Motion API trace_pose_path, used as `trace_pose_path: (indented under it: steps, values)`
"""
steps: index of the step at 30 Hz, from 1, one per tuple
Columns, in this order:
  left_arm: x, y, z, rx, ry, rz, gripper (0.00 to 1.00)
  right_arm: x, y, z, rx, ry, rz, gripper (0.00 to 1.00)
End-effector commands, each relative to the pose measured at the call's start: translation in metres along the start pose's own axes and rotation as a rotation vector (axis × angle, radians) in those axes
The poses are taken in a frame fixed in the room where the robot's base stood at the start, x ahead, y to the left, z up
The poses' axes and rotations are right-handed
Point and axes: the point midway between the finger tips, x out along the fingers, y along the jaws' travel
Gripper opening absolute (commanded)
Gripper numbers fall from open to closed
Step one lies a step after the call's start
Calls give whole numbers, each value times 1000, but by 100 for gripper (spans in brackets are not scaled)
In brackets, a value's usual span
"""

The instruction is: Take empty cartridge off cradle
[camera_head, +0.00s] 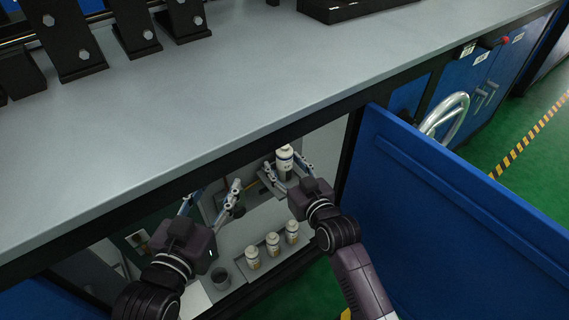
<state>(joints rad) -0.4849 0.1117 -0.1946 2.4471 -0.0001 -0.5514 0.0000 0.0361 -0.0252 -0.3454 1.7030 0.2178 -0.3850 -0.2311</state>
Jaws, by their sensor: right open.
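A white cartridge (284,160) stands upright inside the open cabinet under the bench. My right gripper (285,168) is open, with one finger on each side of this cartridge; I cannot tell whether they touch it. The cradle under the cartridge is mostly hidden by my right gripper. My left gripper (212,198) is open and empty, to the left of that cartridge, in front of the cabinet opening.
Three similar white bottles (272,244) stand in a row on a tray lower in the cabinet. The bench top (200,120) overhangs above, and an open blue door (450,210) bounds the right.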

Motion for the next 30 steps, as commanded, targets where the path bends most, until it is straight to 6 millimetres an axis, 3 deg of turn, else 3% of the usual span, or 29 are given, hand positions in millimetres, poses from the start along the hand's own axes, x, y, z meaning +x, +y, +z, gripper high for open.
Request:
trace_pose_path:
  steps: [2,16,26,30]
  values:
    - [0,0,0,0,-1,0,40,0,0,0,0,0,0,52]
    - [0,0,0,0,-2,-1,40,0,0,0,0,0,0,1]
    - [0,0,1,0,-9,-1,40,-1,0,-3,0,3,0,0]
    - [-2,-1,13,0,-63,-3,40,-2,0,-8,0,4,0,0]
